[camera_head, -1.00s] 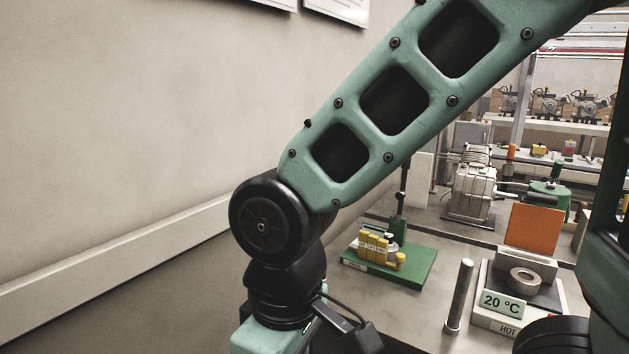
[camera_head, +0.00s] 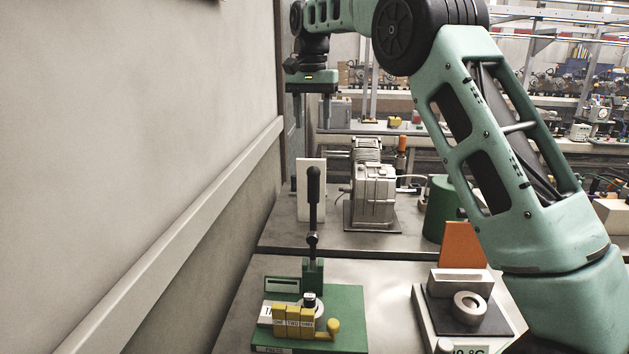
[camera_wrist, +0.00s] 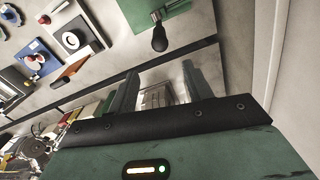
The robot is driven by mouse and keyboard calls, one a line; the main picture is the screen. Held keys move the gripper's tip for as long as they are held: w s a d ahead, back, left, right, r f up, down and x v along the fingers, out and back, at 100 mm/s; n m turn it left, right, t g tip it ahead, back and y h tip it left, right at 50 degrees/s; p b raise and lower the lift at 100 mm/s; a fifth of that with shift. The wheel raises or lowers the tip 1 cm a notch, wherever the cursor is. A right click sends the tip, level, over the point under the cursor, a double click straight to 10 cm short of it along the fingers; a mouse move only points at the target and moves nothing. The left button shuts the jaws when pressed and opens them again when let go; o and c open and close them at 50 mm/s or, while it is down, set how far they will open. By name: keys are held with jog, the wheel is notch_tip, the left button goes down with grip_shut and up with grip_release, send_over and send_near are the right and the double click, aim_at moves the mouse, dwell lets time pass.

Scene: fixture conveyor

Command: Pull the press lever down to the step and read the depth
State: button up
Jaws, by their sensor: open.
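The press lever (camera_head: 313,190) stands upright with a black handle, at the back of a green base (camera_head: 350,310). Yellow step blocks (camera_head: 292,322) with lettering stand at the base's front, beside a round metal part. A small grey panel (camera_head: 282,285) sits behind them; I cannot read any value on it. My gripper (camera_head: 311,110) is open and empty, fingers down, high up and farther back than the lever, apart from it. In the wrist view the lever's black knob (camera_wrist: 160,42) shows above and beyond my gripper (camera_wrist: 158,85).
A wall with a ledge (camera_head: 190,235) runs close along the left. A grey machine (camera_head: 372,195), a white panel (camera_head: 298,200) and a green container (camera_head: 438,208) stand behind. An orange plate (camera_head: 463,243) and a fixture with a metal ring (camera_head: 469,305) stand to the right.

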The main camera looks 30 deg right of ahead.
aim_at(314, 184)
jog(key=f+p, duration=0.3)
jog(key=f, duration=1.4)
jog(key=shift+d+f, duration=0.15)
jog(key=shift+d, duration=0.05)
grip_shut()
jog(key=shift+s, duration=0.1)
